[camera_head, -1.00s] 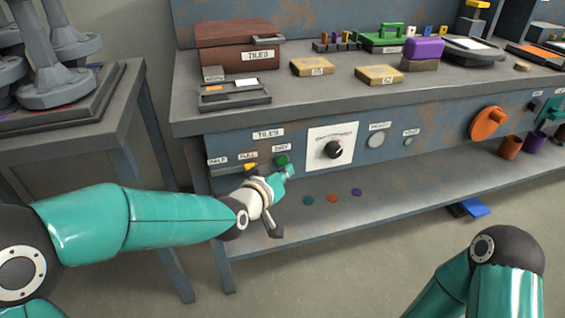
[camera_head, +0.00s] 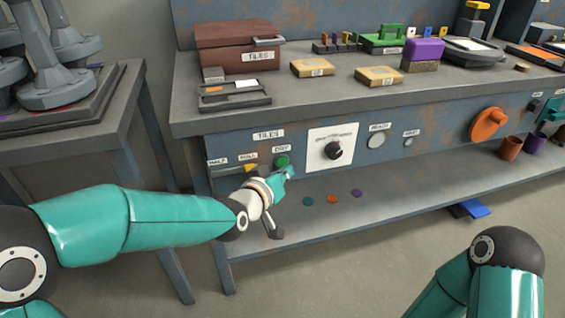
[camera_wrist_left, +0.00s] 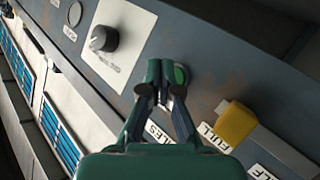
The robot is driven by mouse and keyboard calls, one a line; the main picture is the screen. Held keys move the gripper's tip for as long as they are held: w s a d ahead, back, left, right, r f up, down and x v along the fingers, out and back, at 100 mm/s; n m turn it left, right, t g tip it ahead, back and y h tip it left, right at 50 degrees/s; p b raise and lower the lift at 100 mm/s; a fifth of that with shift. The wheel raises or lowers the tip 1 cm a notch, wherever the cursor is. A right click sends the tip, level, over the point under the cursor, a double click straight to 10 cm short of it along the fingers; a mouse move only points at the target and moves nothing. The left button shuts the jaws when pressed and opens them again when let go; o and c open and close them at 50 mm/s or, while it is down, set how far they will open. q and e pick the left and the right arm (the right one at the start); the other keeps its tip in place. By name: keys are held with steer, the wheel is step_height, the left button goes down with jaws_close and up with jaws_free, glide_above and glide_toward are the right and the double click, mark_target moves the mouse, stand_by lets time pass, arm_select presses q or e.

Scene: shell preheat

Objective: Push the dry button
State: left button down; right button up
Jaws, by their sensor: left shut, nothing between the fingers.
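The green dry button (camera_head: 282,161) sits on the bench's front panel under a small label reading DRY. In the left wrist view the green button (camera_wrist_left: 180,75) shows just beyond my fingertips, partly hidden by them. My left gripper (camera_head: 289,172) is shut and empty, its tips at the lower right of the button; it also shows in the left wrist view (camera_wrist_left: 167,88). I cannot tell whether the tips touch the button. My right gripper is out of view; only part of my right arm shows at lower right.
The yellow lever (camera_head: 250,169) by the FULL label is close left of the button; it is also near my fingers in the wrist view (camera_wrist_left: 234,123). A black dial (camera_head: 333,150) on a white plate is to the right. An orange handwheel (camera_head: 488,124) is farther right. A lower shelf (camera_head: 400,189) runs below.

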arm_select(q)
steer(key=shift+w, duration=0.15)
steer(key=shift+w+a, duration=0.1)
steer(key=shift+w, duration=0.15)
steer(key=shift+w+a+b, duration=0.15)
steer(key=shift+w+b, duration=0.25)
steer(key=shift+w, duration=0.05)
stand_by(0.9)
steer(key=shift+s+r, duration=0.1)
steer(key=shift+s, duration=0.1)
steer(key=shift+s+d, duration=0.25)
steer(key=shift+s, duration=0.4)
steer(key=shift+s, duration=0.1)
steer(key=s, duration=0.1)
steer(key=s+d, duration=0.1)
steer(key=s, duration=0.2)
steer(key=shift+s+d, duration=0.3)
